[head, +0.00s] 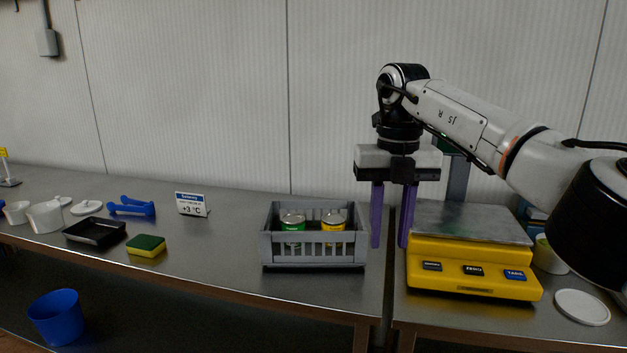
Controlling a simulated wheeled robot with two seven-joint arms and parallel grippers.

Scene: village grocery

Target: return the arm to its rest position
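My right arm comes in from the right. Its gripper (391,215) has two purple fingers pointing down, set apart with nothing between them. The gripper is between the grey crate and the yellow scale (473,262), with its fingers near the scale's left edge. The grey crate (315,262) holds a green can (292,226) and a yellow can (333,228), both upright. My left gripper is not in view.
The counter's left part holds a yellow-green sponge (146,246), a black tray (94,231), blue dumbbells (132,207), a small sign (191,204) and white cups (45,216). A white lid (582,307) lies right of the scale. A blue bucket (56,317) is below the counter.

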